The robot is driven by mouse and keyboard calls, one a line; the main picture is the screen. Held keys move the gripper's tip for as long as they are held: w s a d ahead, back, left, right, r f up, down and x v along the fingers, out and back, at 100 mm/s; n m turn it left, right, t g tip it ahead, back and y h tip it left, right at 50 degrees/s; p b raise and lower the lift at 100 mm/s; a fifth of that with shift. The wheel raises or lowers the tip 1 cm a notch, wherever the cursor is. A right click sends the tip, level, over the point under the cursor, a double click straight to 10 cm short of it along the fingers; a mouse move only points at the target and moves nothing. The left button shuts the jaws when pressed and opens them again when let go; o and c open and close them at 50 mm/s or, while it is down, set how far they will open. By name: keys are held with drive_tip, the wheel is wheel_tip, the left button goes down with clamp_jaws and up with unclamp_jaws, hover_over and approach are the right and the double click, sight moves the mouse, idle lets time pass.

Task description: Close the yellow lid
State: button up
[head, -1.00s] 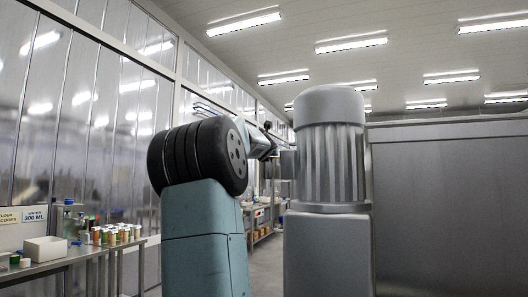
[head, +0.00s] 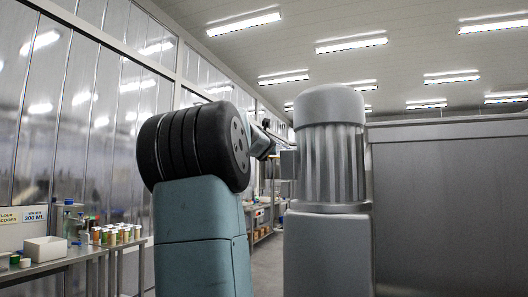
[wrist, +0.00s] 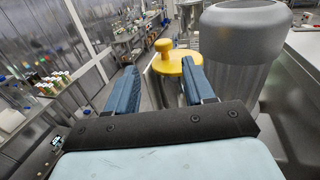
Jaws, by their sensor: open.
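The yellow lid (wrist: 179,64), a round disc with a yellow knob (wrist: 163,46), shows in the wrist view just beyond my fingers. My gripper (wrist: 160,72) is open, its two blue fingers apart with nothing held between them. The right fingertip overlaps the lid's right part in the picture; I cannot tell whether it touches. The left fingertip is to the left of the lid. What lies under the lid is mostly hidden, and I cannot tell how far open it stands. The lid does not show in the head view, where my arm hides part of the scene.
A large grey ribbed cylinder (head: 331,150) stands close to the right of my arm; it also shows in the wrist view (wrist: 245,50). A grey metal wall (head: 450,200) fills the right. A side table (head: 75,256) with small jars and a white box (head: 45,249) is at left.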

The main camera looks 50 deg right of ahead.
drive_tip(key=shift+v, duration=1.65)
drive_tip(key=shift+s+a+f, duration=0.1)
drive_tip(key=shift+s+a, duration=0.2)
drive_tip(key=shift+a, duration=0.1)
idle(0.4)
wheel_tip(320, 180, down, 16)
drive_tip(key=w+d+m+y, duration=0.1)
drive_tip(key=w+m+y, duration=0.15)
drive_tip(key=m, duration=0.65)
drive_tip(key=a+f+m+g+y, duration=0.2)
drive_tip(key=a+f+m+y, duration=0.1)
drive_tip(key=a+f+m, duration=0.7)
drive_tip(key=s+a+f+m+g+y, duration=0.1)
drive_tip(key=s+a, duration=0.5)
drive_tip(key=a, duration=0.8)
drive_tip(key=s+a+f+m+y, duration=0.3)
drive_tip(key=s+a+f+y, duration=0.2)
drive_tip(key=a, duration=0.9)
drive_tip(key=s+a+f+m+g+y, duration=0.1)
drive_tip(key=s+a+f, duration=0.6)
drive_tip(key=a, duration=0.7)
drive_tip(key=shift+s+a+f+m+g+y, duration=0.25)
drive_tip(key=shift+s+m+y, duration=0.25)
drive_tip(key=shift+s+y, duration=0.7)
